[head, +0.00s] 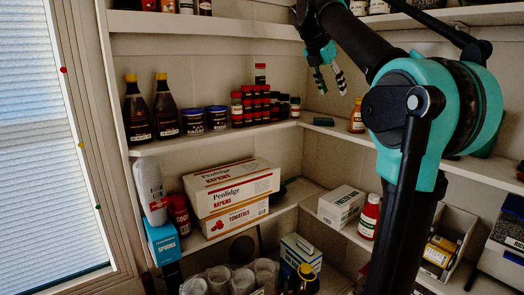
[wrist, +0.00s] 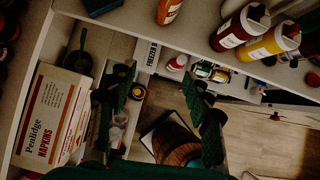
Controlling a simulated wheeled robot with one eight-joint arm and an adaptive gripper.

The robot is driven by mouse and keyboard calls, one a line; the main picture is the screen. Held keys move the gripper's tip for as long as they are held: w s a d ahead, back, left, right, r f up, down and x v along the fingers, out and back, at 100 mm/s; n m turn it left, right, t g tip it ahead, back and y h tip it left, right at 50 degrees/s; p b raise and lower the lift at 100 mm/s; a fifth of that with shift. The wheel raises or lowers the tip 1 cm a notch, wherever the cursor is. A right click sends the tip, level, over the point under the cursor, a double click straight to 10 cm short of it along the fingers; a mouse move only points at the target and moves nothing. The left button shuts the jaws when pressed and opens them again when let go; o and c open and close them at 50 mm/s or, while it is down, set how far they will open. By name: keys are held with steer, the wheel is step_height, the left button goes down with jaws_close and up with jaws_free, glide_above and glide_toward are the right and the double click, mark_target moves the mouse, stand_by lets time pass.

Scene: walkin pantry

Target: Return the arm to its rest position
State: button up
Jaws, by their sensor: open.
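My arm (head: 385,150), teal and black, reaches up from the lower right of the head view and bends over toward the shelf corner. My gripper (head: 329,81) hangs in front of the corner shelves, with its fingers spread and nothing between them. In the wrist view my gripper (wrist: 160,112) shows its two dark fingers wide apart, with open space down to the floor between them.
Dark bottles (head: 166,107) and stacked red-lidded jars (head: 256,103) stand on the middle shelf. A napkins box (head: 232,187) lies below. In the wrist view, sauce bottles (wrist: 238,27) stand on a shelf, and a wooden barrel (wrist: 175,140) is on the floor.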

steer(key=s+f+m+y, duration=0.1)
steer(key=s+f+m, duration=0.35)
steer(key=f, duration=0.85)
steer(key=s+f+m+y, duration=0.1)
steer(key=f+m+y, duration=0.1)
steer(key=f+m, duration=0.85)
steer(key=s+a+f+m+y, duration=0.1)
steer(key=s+f+m, duration=0.4)
steer(key=s+f, duration=0.5)
steer(key=s+a+f+m+y, duration=0.1)
steer(key=s+f+m, duration=0.4)
steer(key=s+f, duration=0.6)
step_height(320, 180, down, 7)
steer(key=shift+a+f+m+y, duration=0.1)
steer(key=shift+a+m+y, duration=0.25)
steer(key=shift+a, duration=0.25)
